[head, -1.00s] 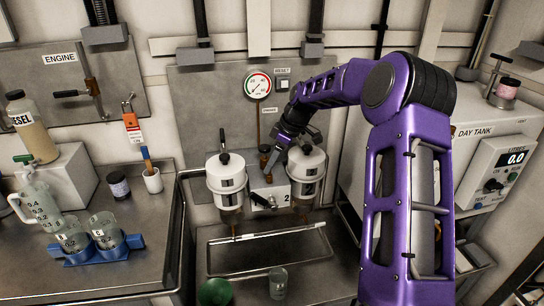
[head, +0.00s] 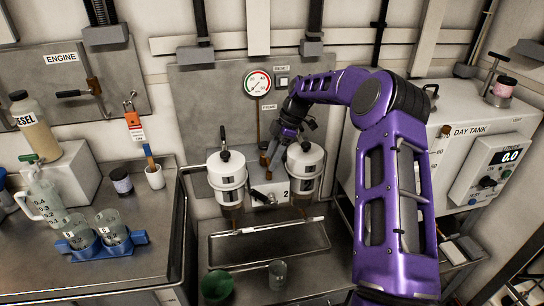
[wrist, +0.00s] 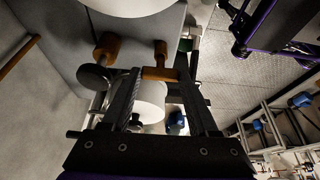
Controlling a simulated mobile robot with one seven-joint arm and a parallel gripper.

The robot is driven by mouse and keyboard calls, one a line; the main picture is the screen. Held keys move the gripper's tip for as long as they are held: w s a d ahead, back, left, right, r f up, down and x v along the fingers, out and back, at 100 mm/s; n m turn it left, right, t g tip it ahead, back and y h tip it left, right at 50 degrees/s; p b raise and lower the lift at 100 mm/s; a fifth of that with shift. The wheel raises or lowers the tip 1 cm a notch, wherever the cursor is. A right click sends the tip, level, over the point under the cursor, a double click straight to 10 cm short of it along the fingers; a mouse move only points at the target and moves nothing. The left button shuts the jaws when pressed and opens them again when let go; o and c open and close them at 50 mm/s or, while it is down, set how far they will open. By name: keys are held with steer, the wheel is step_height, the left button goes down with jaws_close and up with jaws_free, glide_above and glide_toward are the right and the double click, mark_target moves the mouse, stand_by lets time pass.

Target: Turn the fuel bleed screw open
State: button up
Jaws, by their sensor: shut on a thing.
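Two white fuel filter canisters, the left one (head: 227,170) and the right one (head: 304,160), hang side by side on the wall bracket. My gripper (head: 272,153) is between and just above them, angled down, close to the right canister's top. In the wrist view my gripper (wrist: 160,75) is shut on a small brass-coloured piece (wrist: 160,73), which looks like the bleed screw; the fingers partly hide it. A black lever (head: 262,197) sits low between the canisters.
A round pressure gauge (head: 258,83) is above the filters. A drip tray (head: 212,262) lies below them, with a green funnel-like cup (head: 217,286) and a clear beaker (head: 277,274) in front. The day tank (head: 440,165) stands right, behind my arm. A bench with beakers is left.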

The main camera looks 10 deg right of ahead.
steer(key=o, duration=1.4)
steer(key=v, duration=1.7)
steer(key=shift+r+p, duration=0.25)
steer(key=shift+p, duration=0.15)
